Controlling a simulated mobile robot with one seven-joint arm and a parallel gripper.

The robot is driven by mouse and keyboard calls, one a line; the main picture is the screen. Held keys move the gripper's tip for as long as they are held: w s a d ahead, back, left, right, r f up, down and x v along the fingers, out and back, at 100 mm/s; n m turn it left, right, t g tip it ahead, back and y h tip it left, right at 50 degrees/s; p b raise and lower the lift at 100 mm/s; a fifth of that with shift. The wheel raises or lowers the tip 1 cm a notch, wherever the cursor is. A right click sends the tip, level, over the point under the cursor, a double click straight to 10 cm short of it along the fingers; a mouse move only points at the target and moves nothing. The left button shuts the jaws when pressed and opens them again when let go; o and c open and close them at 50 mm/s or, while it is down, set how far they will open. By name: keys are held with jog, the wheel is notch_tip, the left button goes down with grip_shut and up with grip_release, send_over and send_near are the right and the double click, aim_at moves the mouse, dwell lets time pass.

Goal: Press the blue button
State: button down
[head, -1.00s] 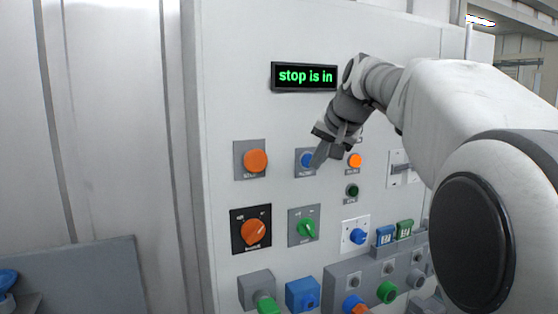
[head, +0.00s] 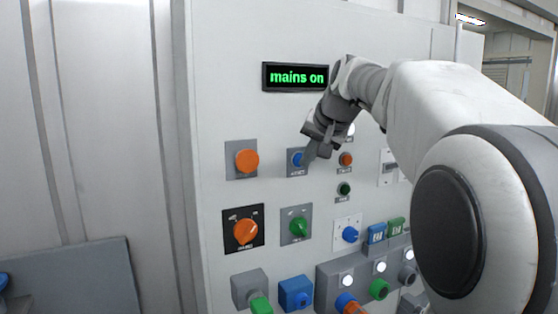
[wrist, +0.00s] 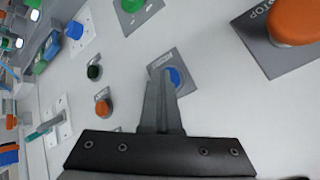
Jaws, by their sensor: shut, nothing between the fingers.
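The blue button (head: 296,157) sits on a small grey plate on the upright white panel. In the wrist view the blue button (wrist: 174,76) shows just beyond the fingertips, partly hidden by them. My gripper (head: 308,158) is shut and empty, its tips at the right side of the button. In the wrist view the closed fingers (wrist: 161,78) overlap the button's plate. I cannot tell whether the tips touch the button. The display (head: 295,77) above reads "mains on" in green.
A large orange stop button (head: 247,159) is left of the blue one. A dim orange lamp (head: 346,159) and a dark green one (head: 344,189) are to the right. Below are an orange rotary knob (head: 246,231), a green knob (head: 298,226) and several protruding boxes.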

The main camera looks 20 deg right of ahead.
jog(key=shift+s, duration=0.1)
dwell(0.3)
jog(key=shift+s+d+b, duration=0.15)
jog(key=shift+s+b, duration=0.3)
jog(key=shift+s, duration=0.2)
jog(key=s+b, duration=0.1)
jog(key=s, duration=0.1)
jog(key=s+d+b, duration=0.1)
jog(key=s, duration=0.2)
jog(key=shift+a+f, duration=0.1)
dwell(0.6)
